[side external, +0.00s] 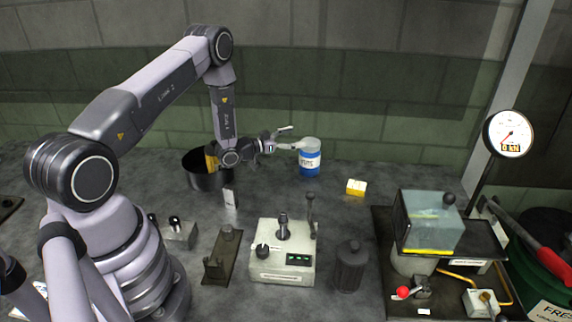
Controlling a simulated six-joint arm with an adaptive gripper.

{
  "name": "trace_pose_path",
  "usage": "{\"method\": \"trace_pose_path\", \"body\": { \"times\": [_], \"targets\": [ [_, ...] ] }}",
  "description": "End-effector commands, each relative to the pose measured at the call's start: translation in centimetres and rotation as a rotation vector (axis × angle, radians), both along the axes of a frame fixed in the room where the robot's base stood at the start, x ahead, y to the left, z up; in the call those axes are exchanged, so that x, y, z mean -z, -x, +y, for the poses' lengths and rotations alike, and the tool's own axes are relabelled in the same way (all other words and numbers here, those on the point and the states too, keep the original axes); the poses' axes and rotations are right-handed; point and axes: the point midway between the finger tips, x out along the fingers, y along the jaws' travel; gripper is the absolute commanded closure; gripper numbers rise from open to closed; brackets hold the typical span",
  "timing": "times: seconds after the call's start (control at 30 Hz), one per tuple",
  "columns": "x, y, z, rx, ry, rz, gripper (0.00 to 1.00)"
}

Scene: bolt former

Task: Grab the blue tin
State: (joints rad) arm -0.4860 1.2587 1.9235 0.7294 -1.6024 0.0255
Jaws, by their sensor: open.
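The blue tin (310,160) stands upright on the grey table near the back wall. It has a blue body, a white label band and a pale top. My gripper (287,138) is open and held roughly level, pointing right at the tin. One finger shows near the tin's upper left side and the other is farther back. I cannot tell whether a finger touches the tin. Nothing is seen between the fingers.
A dark round pot (207,178) stands below my wrist. A small yellow and white box (356,187) lies right of the tin. A control box (284,252), a dark canister (350,266) and a press with a gauge (508,134) stand nearer and right. Table around the tin is mostly clear.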

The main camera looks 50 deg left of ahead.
Motion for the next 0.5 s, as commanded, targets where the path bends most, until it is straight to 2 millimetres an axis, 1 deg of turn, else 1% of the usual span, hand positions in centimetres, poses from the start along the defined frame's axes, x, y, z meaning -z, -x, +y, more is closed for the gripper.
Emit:
{"method": "trace_pose_path", "body": {
  "times": [0.03,0.1,0.2,0.27,0.43,0.5],
  "targets": [
    [1.3,0.0,0.0,0.000,0.001,0.002,0.23],
    [2.6,0.0,0.0,0.000,0.000,0.002,0.23],
    [4.1,0.0,0.0,0.000,0.000,0.002,0.23],
    [3.8,-0.7,-0.2,0.002,-0.004,-0.003,0.23],
    [3.7,-1.9,-0.5,0.002,-0.004,-0.001,0.23],
    [3.7,-2.9,-0.8,0.003,-0.004,-0.002,0.23]
  ]
}}
